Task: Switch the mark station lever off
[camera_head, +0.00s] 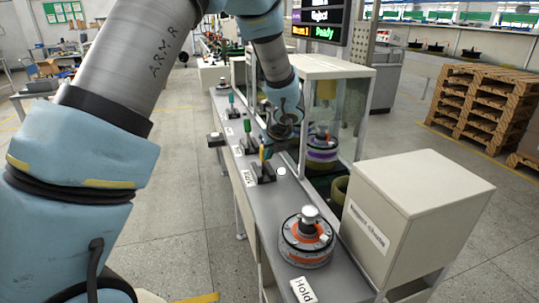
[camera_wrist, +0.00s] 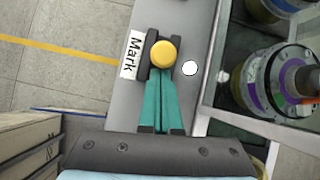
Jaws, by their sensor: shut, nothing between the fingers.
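The mark station lever (camera_wrist: 163,54) has a round yellow knob and a dark base. It stands beside the white "Mark" label (camera_wrist: 132,55) on the grey bench. In the head view the lever (camera_head: 262,155) stands on the bench just behind its label (camera_head: 249,178), partly hidden near my gripper. My gripper (camera_wrist: 161,77) has teal fingers pressed together, with nothing between them. Its fingertips are right at the knob's near edge in the wrist view; I cannot tell if they touch it. The lever's tilt is hard to judge from above.
A round motor with an orange ring (camera_head: 306,240) sits on the bench near the "Hold" label (camera_head: 303,290). Other levers (camera_head: 249,138) stand farther along the bench. A glass-sided cabinet (camera_head: 345,120) and a beige box (camera_head: 415,205) flank its right side.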

